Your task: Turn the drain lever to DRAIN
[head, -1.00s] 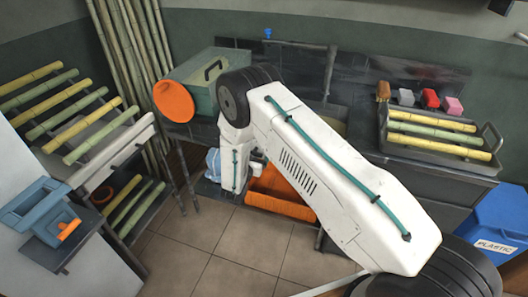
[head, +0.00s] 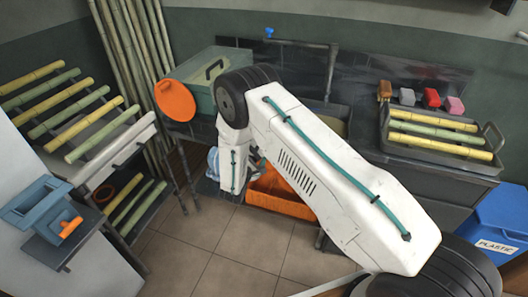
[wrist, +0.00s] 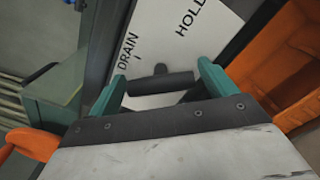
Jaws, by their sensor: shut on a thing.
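In the wrist view, the drain lever is a dark bar (wrist: 160,84) with a rounded stub on its far side. It lies across in front of a white plate (wrist: 172,40) lettered DRAIN on the left and a partly cut-off word starting HOL on the right. The bar lies nearer the DRAIN lettering. My gripper (wrist: 162,74) has its teal fingers at the two ends of the bar and is shut on it. In the head view, my white arm covers the lever and plate.
An orange bin (head: 275,190) stands low beside my arm, close to the right in the wrist view. A green box (head: 190,82) with an orange disc (head: 175,101) stands behind left. A tray of cane (head: 440,158) is at right. The tiled floor in front is clear.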

